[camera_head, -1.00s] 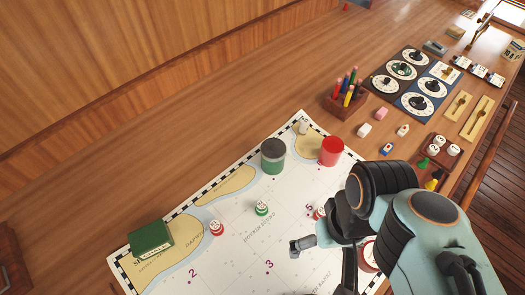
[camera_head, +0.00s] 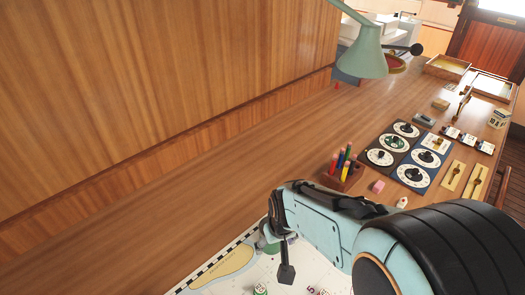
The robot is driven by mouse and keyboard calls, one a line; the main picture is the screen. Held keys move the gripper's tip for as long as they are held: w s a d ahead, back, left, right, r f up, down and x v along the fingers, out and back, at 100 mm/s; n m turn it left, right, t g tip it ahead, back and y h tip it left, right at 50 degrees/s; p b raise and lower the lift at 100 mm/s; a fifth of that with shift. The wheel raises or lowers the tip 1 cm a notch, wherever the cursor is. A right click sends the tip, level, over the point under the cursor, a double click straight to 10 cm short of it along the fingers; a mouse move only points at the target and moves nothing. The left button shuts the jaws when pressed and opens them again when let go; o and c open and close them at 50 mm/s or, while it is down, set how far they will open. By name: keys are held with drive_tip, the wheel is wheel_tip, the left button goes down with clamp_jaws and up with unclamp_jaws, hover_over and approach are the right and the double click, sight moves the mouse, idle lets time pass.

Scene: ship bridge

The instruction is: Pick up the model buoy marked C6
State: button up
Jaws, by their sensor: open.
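A small green and white model buoy (camera_head: 260,290) stands on the white chart (camera_head: 214,287) at the bottom edge, partly cut off. The top of another small buoy (camera_head: 323,292) shows to its right, also cut off. I cannot read C6 on either one. My gripper (camera_head: 286,268) is open above the chart, up and to the right of the green and white buoy. One dark finger pad hangs down in clear view; the other finger is not clearly seen. My arm covers much of the chart's right side.
A pencil holder (camera_head: 341,176) stands beyond my arm, with a pink block (camera_head: 378,186) and a small house-shaped block (camera_head: 402,202) nearby. Dial panels (camera_head: 407,155) lie farther right. A green lamp (camera_head: 368,55) hangs at the back. The wooden counter (camera_head: 215,195) left of my arm is bare.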

sight(260, 288)
drive_tip(key=s+a+f+g, duration=0.1)
drive_tip(key=f, duration=0.2)
drive_tip(key=s+a+f+n, duration=0.1)
drive_tip(key=f, duration=0.2)
drive_tip(key=s+a+f+g, duration=0.1)
drive_tip(key=f, duration=0.2)
drive_tip(key=shift+s+g+h, duration=0.25)
drive_tip(key=shift+g+h, duration=0.05)
wheel_tip(260, 288, down, 6)
drive_tip(key=shift+a+f, duration=0.1)
drive_tip(key=c, duration=1)
